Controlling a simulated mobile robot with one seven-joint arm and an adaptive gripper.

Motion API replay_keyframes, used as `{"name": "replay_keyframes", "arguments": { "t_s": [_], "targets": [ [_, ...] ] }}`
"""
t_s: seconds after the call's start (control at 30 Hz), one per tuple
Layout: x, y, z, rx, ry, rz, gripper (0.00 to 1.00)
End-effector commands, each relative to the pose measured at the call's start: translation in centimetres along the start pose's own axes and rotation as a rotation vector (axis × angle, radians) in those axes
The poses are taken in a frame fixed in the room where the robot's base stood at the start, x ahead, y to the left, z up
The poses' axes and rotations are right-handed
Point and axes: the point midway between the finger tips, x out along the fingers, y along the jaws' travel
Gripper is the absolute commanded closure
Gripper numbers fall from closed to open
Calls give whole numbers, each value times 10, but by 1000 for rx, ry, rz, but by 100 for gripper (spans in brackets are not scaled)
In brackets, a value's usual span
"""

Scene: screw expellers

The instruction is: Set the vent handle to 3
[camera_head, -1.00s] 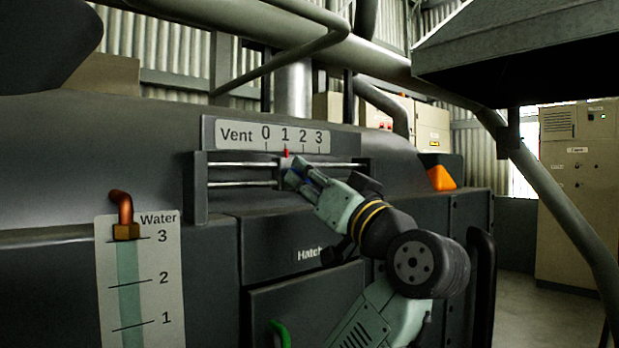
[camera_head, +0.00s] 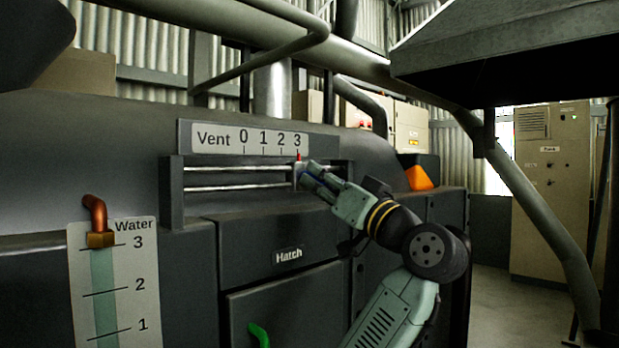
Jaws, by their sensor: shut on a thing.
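The vent scale (camera_head: 247,138) is a pale plate marked 0, 1, 2 and 3 above two horizontal rails (camera_head: 230,178). The vent handle (camera_head: 298,174) is a slider on these rails with a red pointer (camera_head: 299,156) on top. The pointer stands under the 3 mark, at or very close to it. My gripper (camera_head: 306,178) is shut on the vent handle, coming from the right. Its fingertips hide part of the handle.
A Water gauge (camera_head: 141,270) with a copper pipe (camera_head: 95,215) is at the left. The Hatch panel (camera_head: 265,256) with a green handle (camera_head: 259,335) lies below the rails. A diagonal post (camera_head: 530,190) stands at the right, before a beige cabinet (camera_head: 552,200).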

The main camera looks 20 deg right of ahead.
Motion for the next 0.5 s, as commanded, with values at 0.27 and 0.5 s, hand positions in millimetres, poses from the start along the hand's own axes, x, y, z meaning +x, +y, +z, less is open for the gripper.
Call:
{"name": "replay_keyframes", "arguments": {
  "t_s": [0.27,0.5],
  "targets": [
    [0,3,-3,2,8,10,76],
    [0,2,-2,1,6,8,60]
  ]
}}
